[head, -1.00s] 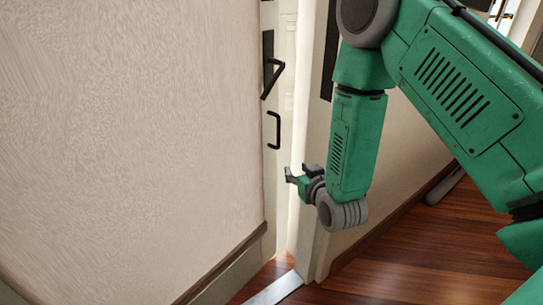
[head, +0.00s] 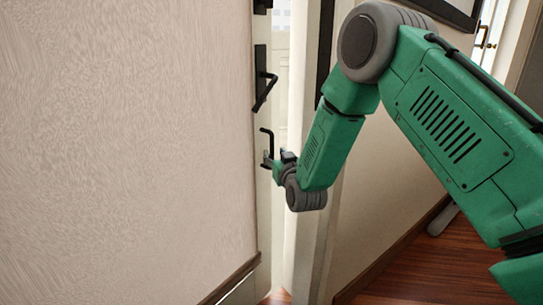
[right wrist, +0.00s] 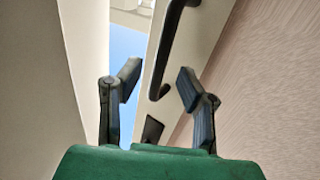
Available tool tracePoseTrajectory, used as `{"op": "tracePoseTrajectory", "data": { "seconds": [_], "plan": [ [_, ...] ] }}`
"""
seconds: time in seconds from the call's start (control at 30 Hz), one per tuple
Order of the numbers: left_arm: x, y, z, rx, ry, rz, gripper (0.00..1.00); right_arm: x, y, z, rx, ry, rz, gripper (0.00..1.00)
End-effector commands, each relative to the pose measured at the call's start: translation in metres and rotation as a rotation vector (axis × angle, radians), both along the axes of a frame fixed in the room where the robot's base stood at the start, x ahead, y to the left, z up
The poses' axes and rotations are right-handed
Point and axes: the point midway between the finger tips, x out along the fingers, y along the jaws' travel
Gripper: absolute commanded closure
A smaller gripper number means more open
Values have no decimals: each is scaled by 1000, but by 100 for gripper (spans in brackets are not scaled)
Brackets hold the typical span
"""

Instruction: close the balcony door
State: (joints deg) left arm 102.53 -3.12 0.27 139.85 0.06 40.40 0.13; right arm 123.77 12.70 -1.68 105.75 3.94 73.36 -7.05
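The balcony door (head: 272,210) shows as a narrow pale strip beyond the wall corner, with a bright gap on its right. My left gripper is not in view.
A large textured wall (head: 120,140) fills the left side. A pale door frame post (head: 310,235) and another wall (head: 395,170) stand on the right, close to my right arm.

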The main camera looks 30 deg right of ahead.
Motion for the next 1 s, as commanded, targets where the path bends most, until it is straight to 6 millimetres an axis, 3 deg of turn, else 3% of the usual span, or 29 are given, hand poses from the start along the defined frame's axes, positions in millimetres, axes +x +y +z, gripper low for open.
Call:
{"op": "tracePoseTrajectory", "data": {
  "seconds": [0.2, 0.6, 0.7, 1.0],
  "plan": [
    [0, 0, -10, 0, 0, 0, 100, 27, -7, -1, -1, -1, 0, 68],
    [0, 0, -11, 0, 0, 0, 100, 34, -9, 0, -1, 1, 0, 68],
    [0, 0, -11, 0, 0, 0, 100, 34, -9, 0, 0, 1, 0, 100],
    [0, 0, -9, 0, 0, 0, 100, 32, -6, 0, 1, 2, -5, 100]
  ]
}}
